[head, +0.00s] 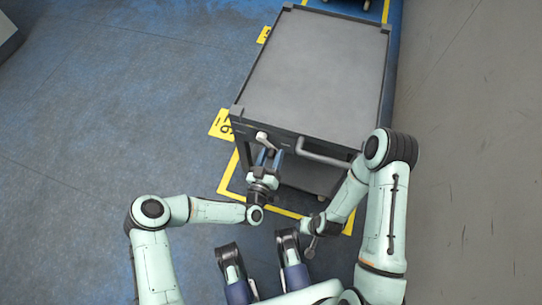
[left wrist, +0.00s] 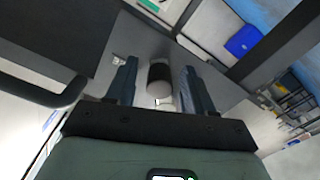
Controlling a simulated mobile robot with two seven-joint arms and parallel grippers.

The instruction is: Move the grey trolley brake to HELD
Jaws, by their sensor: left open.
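The grey trolley (head: 318,70) stands in front of me, its flat top empty. A small pale brake lever (head: 263,137) sticks out at its near left corner. My left gripper (head: 268,157) is open just below and in front of that lever. In the left wrist view a dark round grip with a pale end, seemingly the brake lever (left wrist: 159,73), shows between the two spread fingers (left wrist: 158,88), with gaps on both sides. Any brake markings are too small to read. My right gripper (head: 312,240) hangs low near the trolley's front right; its fingers are unclear.
A grey push handle (head: 325,157) juts from the trolley's near side, right of the lever. Yellow floor tape (head: 232,172) and a yellow marker (head: 222,125) border the trolley. The blue floor (head: 110,110) at left is clear.

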